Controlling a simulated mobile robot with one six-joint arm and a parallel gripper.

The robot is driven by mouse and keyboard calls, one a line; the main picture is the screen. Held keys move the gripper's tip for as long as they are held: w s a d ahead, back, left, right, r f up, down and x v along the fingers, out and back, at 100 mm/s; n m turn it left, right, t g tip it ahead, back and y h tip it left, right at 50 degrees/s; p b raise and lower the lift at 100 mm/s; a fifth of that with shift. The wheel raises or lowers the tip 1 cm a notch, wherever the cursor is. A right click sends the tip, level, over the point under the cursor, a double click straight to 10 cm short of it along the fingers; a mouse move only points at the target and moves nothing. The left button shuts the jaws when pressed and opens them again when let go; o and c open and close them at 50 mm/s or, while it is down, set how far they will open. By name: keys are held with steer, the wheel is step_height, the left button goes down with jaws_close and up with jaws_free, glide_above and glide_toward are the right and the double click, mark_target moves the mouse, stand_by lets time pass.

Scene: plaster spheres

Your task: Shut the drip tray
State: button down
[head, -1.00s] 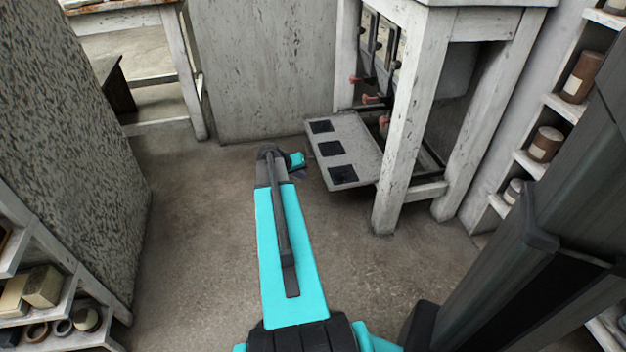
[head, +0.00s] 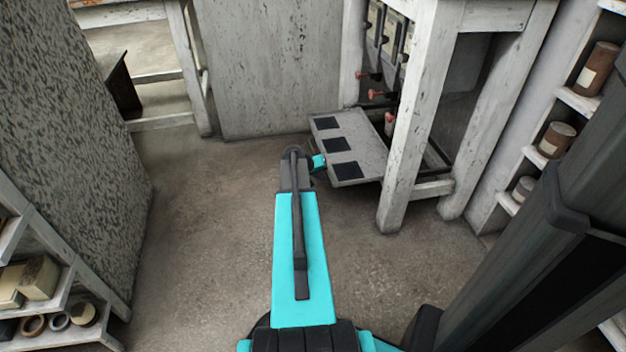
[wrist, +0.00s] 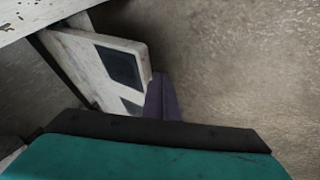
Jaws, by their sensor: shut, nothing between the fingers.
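The drip tray (head: 366,148) is a pale grey panel with three dark squares on its top. It sticks out to the left from the low opening of a white wooden stand, near the floor. My gripper (head: 318,162) is at the tray's outer left edge in the head view, mostly hidden by my own arm. In the wrist view, the tray (wrist: 87,67) is at the upper left. The purple fingers of my gripper (wrist: 163,98) are shut and empty beside its outer edge. I cannot tell whether they touch it.
The stand's front leg (head: 408,150) rises just right of the tray. Red-handled taps (head: 376,94) hang above the tray. Shelves with jars (head: 557,140) line the right side, and a speckled panel (head: 70,130) stands left. The floor (head: 210,230) left of my arm is clear.

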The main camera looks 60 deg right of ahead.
steer(key=shift+s+d, duration=0.55)
steer(key=shift+s, duration=0.15)
